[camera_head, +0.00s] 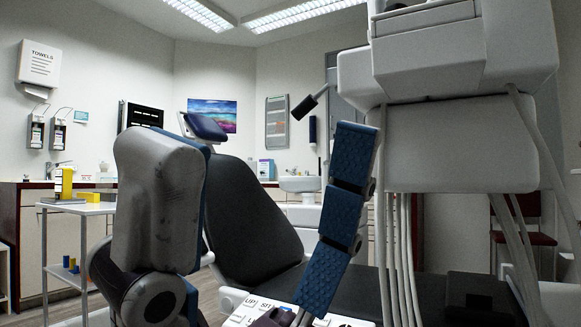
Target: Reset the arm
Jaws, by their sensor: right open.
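My right gripper (262,148) is raised close in front of the camera with its fingers pointing up. One finger shows its worn grey back at the left, with a blue edge. The other shows blue textured pads at the right. The fingers stand wide apart, and nothing is held between them. The gripper's base is cut off by the bottom edge. My left gripper is not in view.
A black dental chair (247,215) stands behind the gripper. A white dental unit (450,150) with hanging hoses fills the right side. A white trolley (88,209) with a yellow item (64,183) stands left. A counter (30,225) runs along the back.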

